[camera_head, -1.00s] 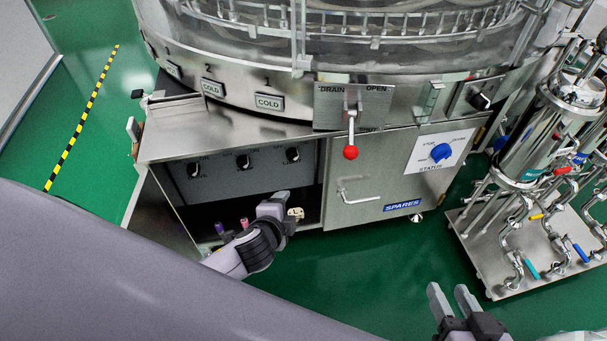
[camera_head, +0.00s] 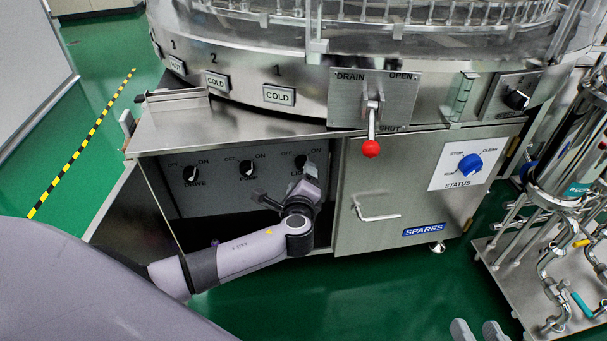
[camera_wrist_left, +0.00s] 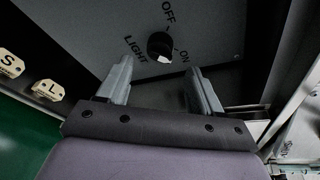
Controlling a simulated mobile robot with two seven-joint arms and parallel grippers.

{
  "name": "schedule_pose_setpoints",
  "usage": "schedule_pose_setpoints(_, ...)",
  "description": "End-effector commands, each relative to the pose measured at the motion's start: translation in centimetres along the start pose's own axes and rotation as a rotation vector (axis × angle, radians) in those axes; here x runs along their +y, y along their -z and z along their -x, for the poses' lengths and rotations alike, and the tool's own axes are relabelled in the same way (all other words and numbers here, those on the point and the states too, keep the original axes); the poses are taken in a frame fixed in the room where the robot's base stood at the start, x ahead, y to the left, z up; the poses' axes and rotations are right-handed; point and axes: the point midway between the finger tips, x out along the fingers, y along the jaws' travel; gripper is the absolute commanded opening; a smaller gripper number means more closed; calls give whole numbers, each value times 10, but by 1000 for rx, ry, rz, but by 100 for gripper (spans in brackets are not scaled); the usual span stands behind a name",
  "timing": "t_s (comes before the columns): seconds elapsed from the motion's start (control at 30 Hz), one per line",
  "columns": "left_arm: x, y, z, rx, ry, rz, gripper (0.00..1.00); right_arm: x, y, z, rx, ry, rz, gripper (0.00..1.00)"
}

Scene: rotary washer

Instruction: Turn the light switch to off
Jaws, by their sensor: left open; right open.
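The light switch is a black round knob (camera_wrist_left: 160,45) on a grey panel, with OFF above it, ON to its lower right and LIGHT to its lower left in the left wrist view. Its exact pointer direction is hard to make out. In the head view the knob (camera_head: 301,161) is the rightmost of the panel's three. My left gripper (camera_wrist_left: 160,65) is open and empty, its fingertips spread on either side just below the knob; I cannot tell whether they touch it. It also shows in the head view (camera_head: 306,183). My right gripper (camera_head: 476,325) is open at the bottom edge, partly cut off.
The DRIVE knob (camera_head: 190,174) and PUMP knob (camera_head: 246,167) sit to the left on the panel. The cabinet's top (camera_head: 215,127) overhangs the recess. The SPARES door (camera_head: 400,170) and its handle bound it on the right. A red-tipped drain lever (camera_head: 371,148) hangs above.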

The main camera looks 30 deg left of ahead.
Motion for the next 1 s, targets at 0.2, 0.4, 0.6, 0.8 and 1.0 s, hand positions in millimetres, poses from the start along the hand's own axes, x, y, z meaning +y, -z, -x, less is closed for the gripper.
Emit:
schedule_pose_setpoints(0.2, 3, 1, -36, -2, -1, 2, 66, 8, -4, 6, 48, -32, 78, 43)
schedule_pose_setpoints(0.4, 2, 1, -53, 0, -2, 2, 66, 11, -2, 11, 78, -50, 126, 43)
schedule_pose_setpoints(0.6, 1, 0, -56, 2, -2, 2, 66, 12, 1, 13, 86, -55, 136, 43)
schedule_pose_setpoints(0.8, 1, 0, -56, 2, -2, 3, 40, 11, 1, 13, 86, -55, 136, 43)
schedule_pose_setpoints(1.0, 1, 0, -56, 2, -2, 3, 10, 11, 1, 13, 86, -54, 136, 43)
